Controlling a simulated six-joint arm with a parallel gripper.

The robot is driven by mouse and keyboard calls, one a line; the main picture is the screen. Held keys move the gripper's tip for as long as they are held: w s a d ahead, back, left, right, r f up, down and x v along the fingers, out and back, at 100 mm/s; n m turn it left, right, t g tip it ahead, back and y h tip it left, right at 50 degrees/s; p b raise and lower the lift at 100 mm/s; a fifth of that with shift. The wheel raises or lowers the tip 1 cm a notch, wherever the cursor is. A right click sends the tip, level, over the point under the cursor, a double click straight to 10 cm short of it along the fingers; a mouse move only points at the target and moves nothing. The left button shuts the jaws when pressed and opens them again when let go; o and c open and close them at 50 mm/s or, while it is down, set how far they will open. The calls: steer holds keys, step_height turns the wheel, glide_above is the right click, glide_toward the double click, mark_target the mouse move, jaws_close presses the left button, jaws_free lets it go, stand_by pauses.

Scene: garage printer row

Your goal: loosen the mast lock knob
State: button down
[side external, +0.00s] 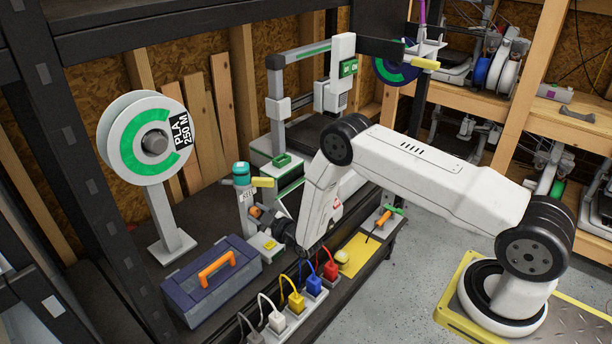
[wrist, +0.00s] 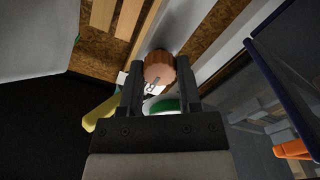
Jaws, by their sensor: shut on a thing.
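The mast lock knob is an orange-brown ribbed knob (wrist: 159,68), seen in the wrist view between the two dark fingers of my gripper (wrist: 160,76). The fingers are shut on its sides. In the side external view the knob shows as a small orange spot (side external: 256,211) on a short grey mast (side external: 245,205) with a teal cap and a yellow arm. There my gripper (side external: 266,222) reaches the knob from the right. A white label with dark marks shows just below the knob in the wrist view; its text is unreadable.
A dark blue toolbox (side external: 207,285) with an orange handle stands close in front of the mast. A large spool (side external: 148,140) stands at left, a printer frame (side external: 275,110) behind. Coloured plugs with cables (side external: 295,300) line the bench's front edge.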

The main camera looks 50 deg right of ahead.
steer(key=shift+c, duration=1.4)
jaws_free()
steer(key=s, duration=0.7)
steer(key=shift+s, duration=0.4)
steer(key=shift+w+r, duration=0.1)
